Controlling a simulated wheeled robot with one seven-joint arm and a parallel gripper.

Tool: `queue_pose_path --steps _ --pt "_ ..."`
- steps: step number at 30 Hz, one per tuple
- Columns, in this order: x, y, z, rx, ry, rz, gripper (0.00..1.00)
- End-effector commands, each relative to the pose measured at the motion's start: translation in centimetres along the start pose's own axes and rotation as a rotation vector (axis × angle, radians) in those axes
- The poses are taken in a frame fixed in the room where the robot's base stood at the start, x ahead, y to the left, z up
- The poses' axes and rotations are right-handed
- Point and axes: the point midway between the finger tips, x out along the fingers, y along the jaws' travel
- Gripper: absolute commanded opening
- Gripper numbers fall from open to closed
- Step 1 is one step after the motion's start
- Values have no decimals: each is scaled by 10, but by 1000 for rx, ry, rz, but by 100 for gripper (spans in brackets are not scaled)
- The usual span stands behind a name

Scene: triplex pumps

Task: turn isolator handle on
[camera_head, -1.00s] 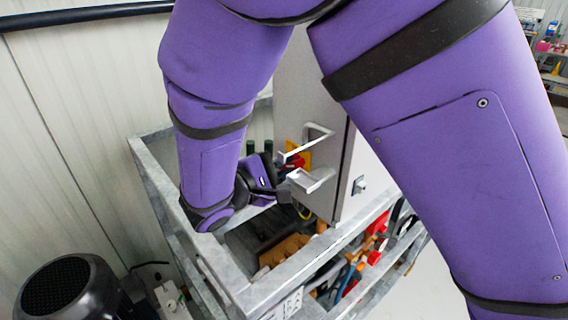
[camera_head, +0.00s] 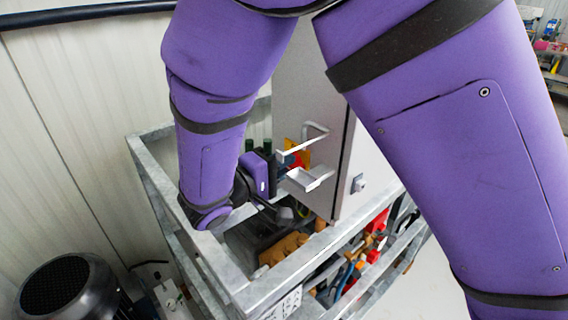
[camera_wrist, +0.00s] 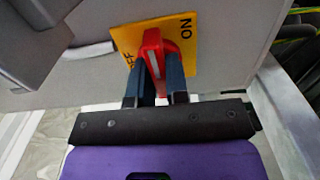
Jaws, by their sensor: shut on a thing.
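The isolator is a red handle (camera_wrist: 153,44) on a yellow plate (camera_wrist: 187,55) on the side of a grey cabinet (camera_wrist: 226,22). In the wrist view the plate reads ON at the upper right and OFF at the left. The handle tilts a little left of upright in that view. My gripper (camera_wrist: 160,72) is shut on the red handle, one dark finger on each side. In the head view the yellow plate (camera_head: 291,148) and some red show beside my gripper (camera_head: 278,164); the handle is mostly hidden there.
White brackets (camera_head: 307,178) stick out from the cabinet close to my gripper. A dark motor (camera_head: 68,288) stands at the lower left. A pale corrugated wall is behind.

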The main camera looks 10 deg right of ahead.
Motion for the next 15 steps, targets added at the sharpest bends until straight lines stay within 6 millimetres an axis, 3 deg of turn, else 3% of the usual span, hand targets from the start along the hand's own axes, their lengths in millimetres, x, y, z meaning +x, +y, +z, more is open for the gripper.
queue_pose_path --steps 11,12,15 --pt "0 -1 0 4 0 -2 0" --pt "0 -1 0 3 0 -1 22" --pt "0 -1 0 3 0 -1 40"
